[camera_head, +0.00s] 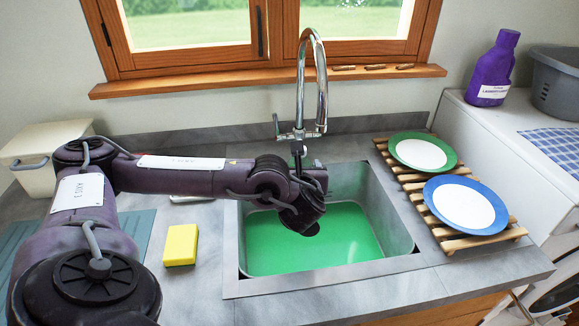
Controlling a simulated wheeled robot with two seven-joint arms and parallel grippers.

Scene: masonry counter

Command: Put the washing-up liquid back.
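No bottle that I can make out as washing-up liquid is in view. A purple bottle (493,70) stands upright on the white appliance at the right, and its label seems to read laundry something. My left arm reaches across the counter from the left. My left gripper (308,160) is over the back of the sink (405,232), in front of the tap's base. It is mostly hidden by its own wrist, so I cannot tell its opening or whether it holds anything. My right gripper is not in view.
A chrome tap (322,95) rises behind the sink. A yellow sponge (181,245) lies left of it. A wooden rack (452,238) holds a green-rimmed plate (422,152) and a blue-rimmed plate (465,204). A grey tub (556,88) and a lidded cream bin (35,150) stand at the sides.

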